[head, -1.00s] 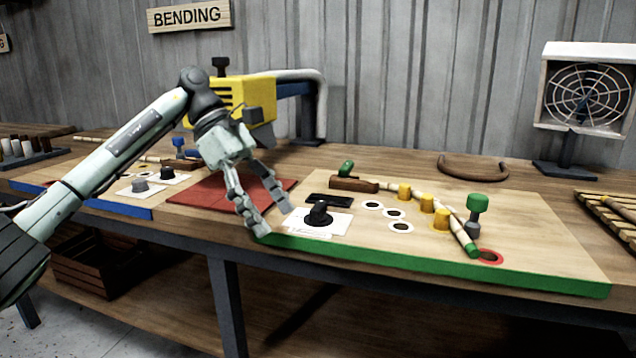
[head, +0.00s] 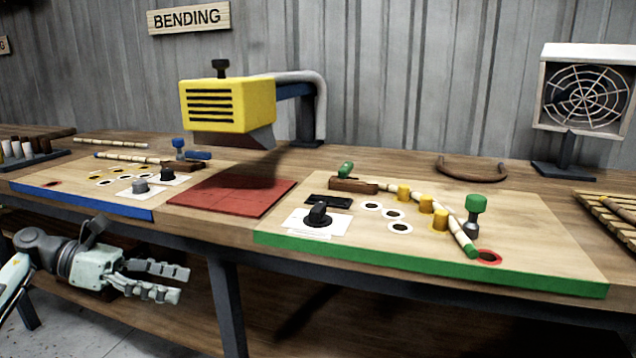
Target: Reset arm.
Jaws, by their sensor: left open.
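My left gripper (head: 170,280) is at the lower left of the head view, below the bench top and in front of the bench. Its fingers are apart, point right and hold nothing. My left arm comes in low from the left edge. My right gripper is not in view.
The bench (head: 250,163) carries a blue-edged board (head: 75,193), a red mat (head: 228,197) under a yellow machine (head: 228,105), and a green-edged board (head: 440,265) with yellow pegs and a rattan rod (head: 445,222). A fan (head: 587,92) stands at the right. A bench leg (head: 228,305) is right of my gripper.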

